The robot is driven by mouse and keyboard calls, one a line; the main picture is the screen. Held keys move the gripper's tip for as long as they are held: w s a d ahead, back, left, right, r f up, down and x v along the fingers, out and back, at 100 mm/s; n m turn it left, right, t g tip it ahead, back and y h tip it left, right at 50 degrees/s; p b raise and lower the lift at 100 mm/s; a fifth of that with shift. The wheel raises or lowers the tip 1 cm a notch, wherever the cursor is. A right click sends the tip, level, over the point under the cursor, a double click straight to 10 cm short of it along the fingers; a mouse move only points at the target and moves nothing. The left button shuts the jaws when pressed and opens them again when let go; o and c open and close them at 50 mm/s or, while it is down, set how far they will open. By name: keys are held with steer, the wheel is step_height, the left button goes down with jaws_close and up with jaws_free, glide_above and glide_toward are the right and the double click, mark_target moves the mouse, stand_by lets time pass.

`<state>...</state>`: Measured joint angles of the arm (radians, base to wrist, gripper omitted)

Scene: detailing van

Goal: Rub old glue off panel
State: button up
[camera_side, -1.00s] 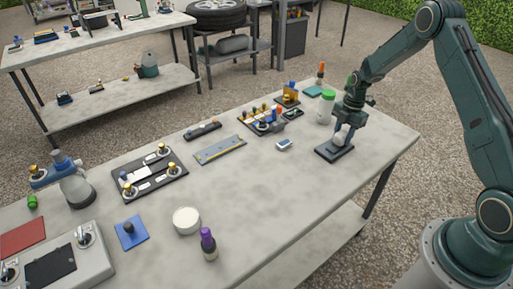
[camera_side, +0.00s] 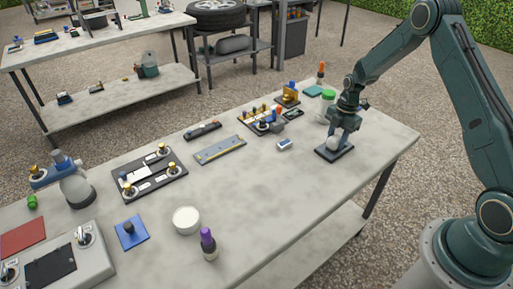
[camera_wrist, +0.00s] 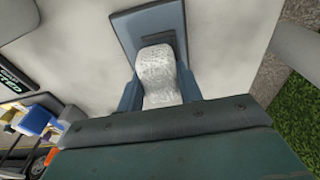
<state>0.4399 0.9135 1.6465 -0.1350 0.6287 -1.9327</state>
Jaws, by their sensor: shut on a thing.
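My gripper (camera_side: 338,137) is at the right end of the table, low over a small dark base plate (camera_side: 345,156). It is shut on a white, crinkled wad (camera_side: 333,143). In the wrist view the wad (camera_wrist: 158,75) sits between the two fingers, in front of the blue-grey base plate (camera_wrist: 125,27); whether it touches the plate is unclear. A dark panel fixture (camera_side: 174,186) with brass-topped clamps at its corners lies far left of my gripper. It carries a pale panel (camera_side: 134,178) with dark patches; any glue on it is too small to make out.
A green-capped white bottle (camera_side: 327,103) stands close behind my gripper. A white tub (camera_side: 186,220) and a purple-capped bottle (camera_side: 208,244) stand near the front edge. A metal ruler-like bar (camera_side: 219,149) lies mid-table. The table's front right is clear.

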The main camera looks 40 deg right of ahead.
steer(key=shift+a, duration=0.3)
steer(key=shift+d, duration=0.2)
steer(key=shift+d+f, duration=0.15)
steer(key=shift+d, duration=0.75)
steer(key=shift+s+d, duration=0.1)
steer(key=shift+d, duration=1)
step_height(320, 180, up, 7)
steer(key=shift+a+r, duration=0.15)
steer(key=shift+r, duration=0.05)
stand_by(0.7)
